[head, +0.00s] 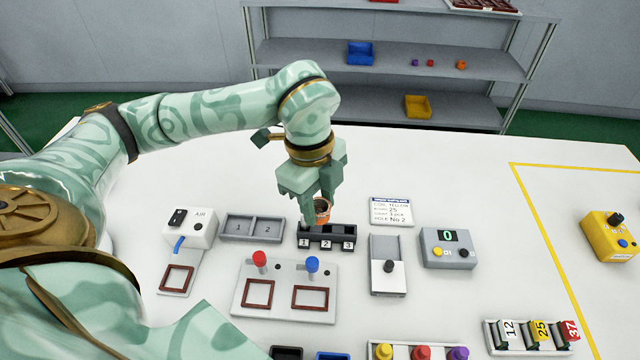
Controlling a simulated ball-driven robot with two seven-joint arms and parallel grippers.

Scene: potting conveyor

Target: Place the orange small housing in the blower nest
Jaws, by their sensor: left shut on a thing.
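My left gripper (316,214) points down over the middle of the table, shut on the orange small housing (323,207). The housing is a small orange cup with a dark inside, partly hidden by the fingers. It is at the black rack (340,231) with slots marked 1, 2 and 3, near slots 1 and 2; I cannot tell whether it touches the rack. The blower (190,228) is a white box marked AIR with a black switch and a blue nozzle. Its nest, a dark red square frame (162,279), lies empty in front of it. My right gripper is not in view.
A grey tray (238,238) marked 1 and 2 stands between blower and rack. A plate with red and blue levers and two frames (240,300) is in front. A lever unit (387,279) and counter box (447,249) stand right.

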